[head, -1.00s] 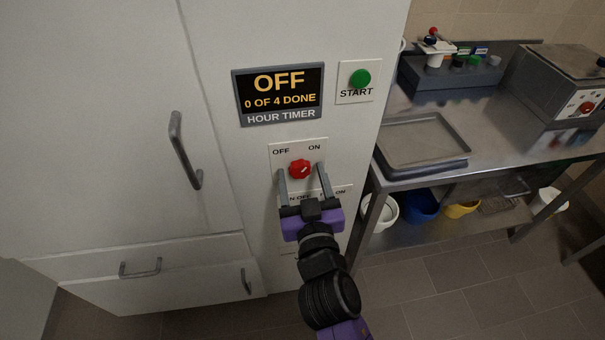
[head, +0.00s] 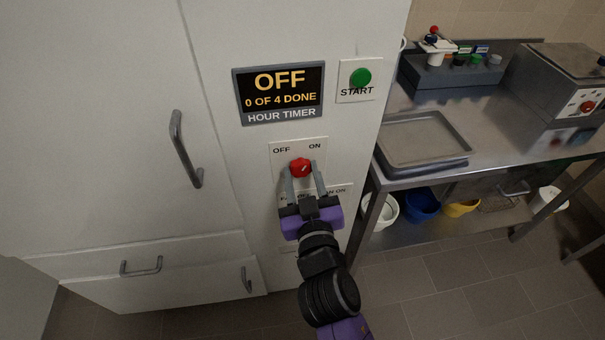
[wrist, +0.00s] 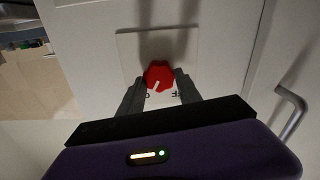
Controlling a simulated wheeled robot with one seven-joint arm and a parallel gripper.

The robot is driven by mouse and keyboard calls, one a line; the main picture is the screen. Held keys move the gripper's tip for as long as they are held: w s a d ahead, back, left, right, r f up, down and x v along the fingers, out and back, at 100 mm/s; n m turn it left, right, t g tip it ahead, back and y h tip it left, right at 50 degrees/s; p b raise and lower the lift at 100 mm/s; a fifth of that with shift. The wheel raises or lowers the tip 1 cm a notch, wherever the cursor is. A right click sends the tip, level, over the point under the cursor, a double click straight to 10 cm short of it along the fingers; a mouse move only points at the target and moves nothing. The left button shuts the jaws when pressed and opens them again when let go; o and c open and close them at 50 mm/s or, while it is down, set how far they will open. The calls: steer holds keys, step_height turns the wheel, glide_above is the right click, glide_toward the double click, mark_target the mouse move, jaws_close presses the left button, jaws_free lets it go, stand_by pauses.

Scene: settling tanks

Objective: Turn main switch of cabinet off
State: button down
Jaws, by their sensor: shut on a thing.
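The red main switch knob (head: 300,167) sits on a white plate (head: 313,148) marked OFF at left and ON at right, on the cabinet (head: 222,165) front. Its white pointer mark leans up and to the right, toward ON. My gripper (head: 303,172) is shut on the knob, one finger on each side. In the wrist view the knob (wrist: 158,75) shows between the two fingertips (wrist: 159,82), and part of the plate lettering is hidden. The display (head: 280,93) above reads OFF, 0 OF 4 DONE, HOUR TIMER.
A green START button (head: 360,78) is above right of the switch. A cabinet door handle (head: 185,150) stands out at left. A steel bench (head: 490,145) with a tray (head: 422,140) is at right, with bins (head: 421,205) below. A lower switch plate is partly hidden by my gripper.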

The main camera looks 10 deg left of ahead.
steer(key=n+p, duration=0.1)
steer(key=n, duration=0.6)
steer(key=shift+a, duration=0.1)
steer(key=n+p, duration=0.2)
steer(key=n, duration=0.3)
steer(key=shift+a+f+n, duration=0.1)
steer(key=shift+f+n, duration=0.05)
steer(key=shift+n, duration=0.25)
steer(key=shift+s, duration=0.1)
steer(key=c, duration=0.8)
jaws_free()
steer(key=shift+b+v, duration=0.55)
steer(key=shift+v, duration=3.35)
